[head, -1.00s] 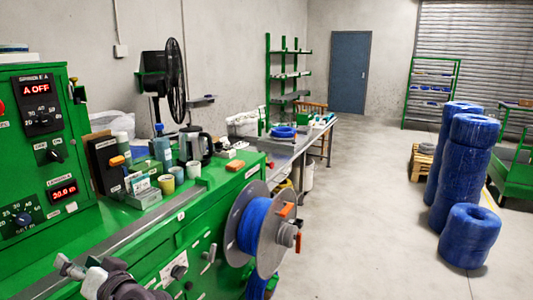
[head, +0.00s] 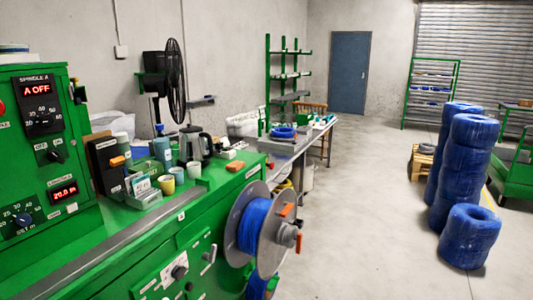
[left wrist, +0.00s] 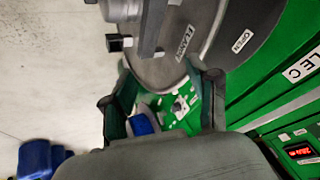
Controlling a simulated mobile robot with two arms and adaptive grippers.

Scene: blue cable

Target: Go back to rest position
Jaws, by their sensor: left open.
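My left gripper (left wrist: 160,95) is open in the left wrist view, its two dark fingers apart. I see nothing held between them; a green machine panel with a knob (left wrist: 176,108) and a bit of blue show beyond. My left gripper and arm do not show in the head view. My right gripper is in neither view. The blue cable spool (head: 255,226) with grey flanges and orange handles is mounted on the front of the green machine (head: 150,235).
Cups, a kettle (head: 193,145) and small boxes stand on the machine top. A steel bench (head: 300,145) lies behind. Wrapped blue coils (head: 468,238) stand on the floor at right. The floor (head: 355,215) between spool and coils is clear.

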